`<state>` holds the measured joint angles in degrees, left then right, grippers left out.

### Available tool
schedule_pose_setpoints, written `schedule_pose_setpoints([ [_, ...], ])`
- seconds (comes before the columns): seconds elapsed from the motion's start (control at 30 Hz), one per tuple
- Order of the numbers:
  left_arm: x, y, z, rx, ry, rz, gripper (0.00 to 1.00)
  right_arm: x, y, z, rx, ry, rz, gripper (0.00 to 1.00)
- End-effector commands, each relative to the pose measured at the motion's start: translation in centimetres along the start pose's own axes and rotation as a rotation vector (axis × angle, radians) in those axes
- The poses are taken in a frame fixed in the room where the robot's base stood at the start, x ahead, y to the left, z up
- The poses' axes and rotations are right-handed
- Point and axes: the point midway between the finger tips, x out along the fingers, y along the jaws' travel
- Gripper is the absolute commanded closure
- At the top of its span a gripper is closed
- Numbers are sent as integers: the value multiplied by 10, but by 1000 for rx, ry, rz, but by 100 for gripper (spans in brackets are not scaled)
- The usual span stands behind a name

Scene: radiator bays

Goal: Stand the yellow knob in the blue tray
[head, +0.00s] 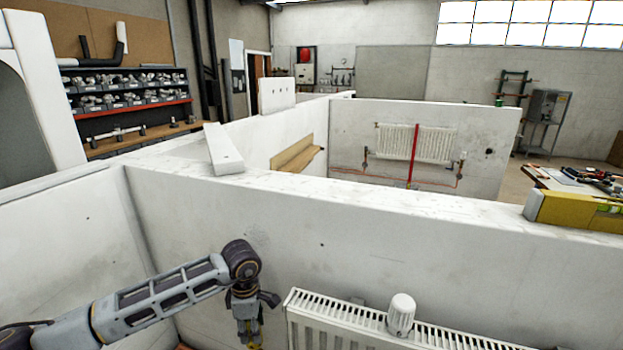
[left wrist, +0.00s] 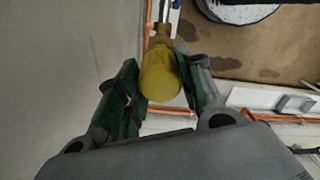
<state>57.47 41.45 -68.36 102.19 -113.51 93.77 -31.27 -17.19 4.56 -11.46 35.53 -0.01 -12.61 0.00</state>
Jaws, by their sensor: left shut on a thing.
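The yellow knob (left wrist: 160,76) is between the green-padded fingers of my left gripper (left wrist: 156,64) in the left wrist view. The fingers are shut on it. A narrower brass-coloured part and a thin metal piece show just beyond it, and I cannot tell whether they are joined to it. In the head view my left gripper (head: 248,334) hangs down in front of the white wall, left of the radiator's end. A bit of yellow shows at its tips at the bottom edge. I see no blue tray in either view. My right gripper is not in view.
A white radiator (head: 350,318) with a white knob (head: 401,314) on top is close to the gripper's right. A low white wall (head: 400,240) stands behind, with a yellow level (head: 575,212) on its top. Copper-coloured pipes (left wrist: 168,110) run below the gripper.

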Motion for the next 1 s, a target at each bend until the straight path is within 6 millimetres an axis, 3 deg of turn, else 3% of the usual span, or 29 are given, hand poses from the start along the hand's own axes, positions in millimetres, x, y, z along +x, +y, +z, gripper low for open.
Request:
schedule_pose_setpoints([
  [1.0, -7, 5, 2, 796, 0, 1, 90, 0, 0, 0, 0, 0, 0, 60],
])
